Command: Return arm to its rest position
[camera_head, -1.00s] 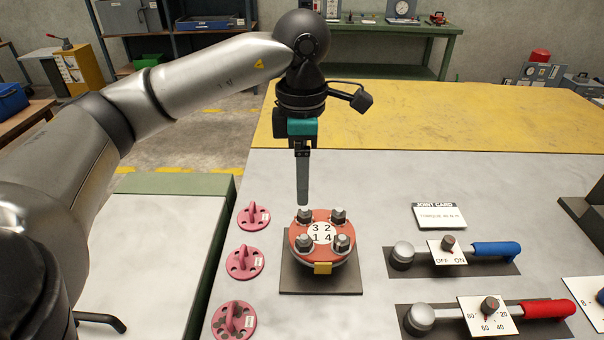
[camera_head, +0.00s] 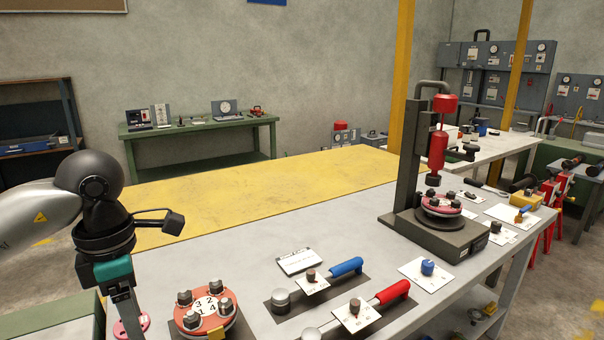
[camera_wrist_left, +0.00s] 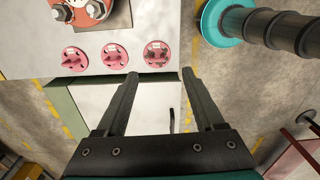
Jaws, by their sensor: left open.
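My left arm comes in at the left edge of the head view. Its gripper (camera_head: 128,318) points down, to the left of the red flanged spool (camera_head: 207,312). In the left wrist view the two fingers (camera_wrist_left: 160,73) are wide apart with nothing between them. The spool has a white disc marked 3 2 1 4 and several bolts around it; its edge also shows at the top left of the wrist view (camera_wrist_left: 92,22). My right gripper is in neither view.
Pink flanged pieces (camera_wrist_left: 115,56) lie in a row by the bench edge. A press stand (camera_head: 402,165) with another red flanged piece (camera_head: 441,204) stands farther right. The yellow surface (camera_head: 300,190) behind is clear.

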